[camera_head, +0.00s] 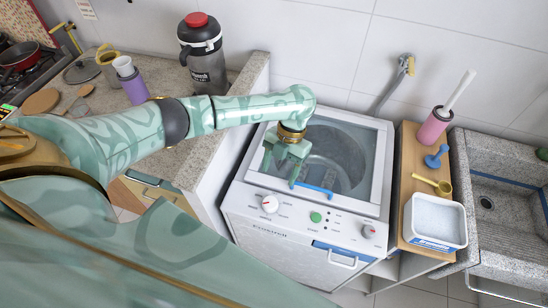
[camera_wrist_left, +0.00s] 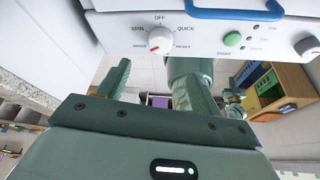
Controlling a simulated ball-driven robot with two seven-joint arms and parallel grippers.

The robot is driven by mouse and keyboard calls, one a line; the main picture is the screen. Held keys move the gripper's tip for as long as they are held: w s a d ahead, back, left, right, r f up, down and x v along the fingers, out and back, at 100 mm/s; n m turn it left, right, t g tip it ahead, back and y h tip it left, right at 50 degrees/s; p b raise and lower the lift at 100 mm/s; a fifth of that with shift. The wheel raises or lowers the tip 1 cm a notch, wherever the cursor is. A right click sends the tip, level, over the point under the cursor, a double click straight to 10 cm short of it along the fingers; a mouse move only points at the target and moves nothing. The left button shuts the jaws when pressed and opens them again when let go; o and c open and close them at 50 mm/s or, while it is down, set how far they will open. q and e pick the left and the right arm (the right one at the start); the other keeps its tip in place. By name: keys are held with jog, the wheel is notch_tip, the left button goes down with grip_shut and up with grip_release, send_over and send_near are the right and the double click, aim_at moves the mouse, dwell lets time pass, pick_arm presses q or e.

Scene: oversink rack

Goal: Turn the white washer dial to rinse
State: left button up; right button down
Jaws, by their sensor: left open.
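The white washer dial (camera_head: 270,204) is a round knob with a red mark, at the left of the washer's front panel. In the left wrist view the dial (camera_wrist_left: 160,39) sits among the labels SPIN, OFF, QUICK and HEAVY, plus a small lower-left one. Its red mark points down and left, towards that lower-left label, which is hard to read. My left gripper (camera_head: 281,172) is open and empty, over the front of the washer's glass lid in the head view, apart from the dial. Its two fingers (camera_wrist_left: 154,78) show below the dial in the wrist view.
The washer (camera_head: 300,240) has a green button (camera_head: 315,217), a second knob (camera_head: 368,231) and a blue lid handle (camera_head: 318,190). A stone counter stands left. A wooden shelf at right holds a white tub (camera_head: 434,222), a yellow scoop and a pink holder, beside a stone sink (camera_head: 510,215).

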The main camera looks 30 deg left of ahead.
pick_arm(q)
jog(key=v, duration=0.5)
jog(key=shift+p, duration=0.35)
